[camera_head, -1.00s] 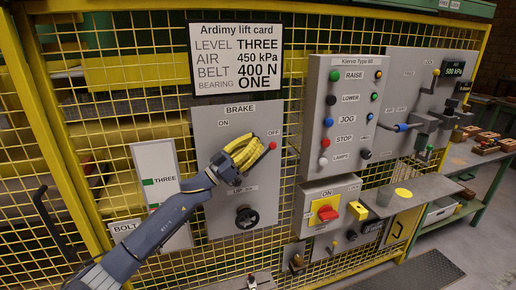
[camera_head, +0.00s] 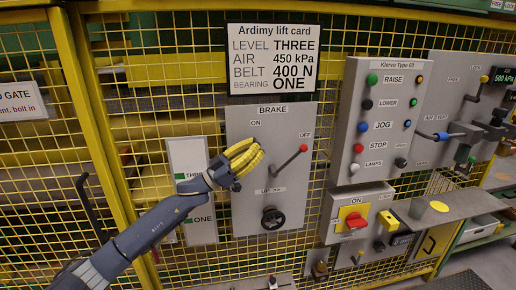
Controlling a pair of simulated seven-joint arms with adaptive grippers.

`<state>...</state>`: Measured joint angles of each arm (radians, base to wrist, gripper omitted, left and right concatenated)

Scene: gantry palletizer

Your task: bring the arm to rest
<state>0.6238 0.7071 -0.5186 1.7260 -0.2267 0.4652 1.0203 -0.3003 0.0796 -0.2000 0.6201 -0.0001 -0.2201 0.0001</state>
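My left arm comes in from the lower left in the head view. Its gripper (camera_head: 247,158) has yellow fingers close together, seen at a slant, so I cannot tell if they are open or shut. It hangs in front of the left part of the grey BRAKE panel (camera_head: 247,215), and no object shows in it. The brake lever (camera_head: 289,160) slants up to the right, its red knob (camera_head: 303,148) just below the OFF mark. The gripper is left of the knob and apart from it. My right gripper is not in view.
A yellow mesh fence (camera_head: 110,130) stands behind. A black handwheel (camera_head: 272,219) is low on the brake panel. To the right are a button box (camera_head: 342,130), a red switch (camera_head: 355,221) and a grey shelf (camera_head: 460,205). A white level gauge (camera_head: 203,232) is behind the arm.

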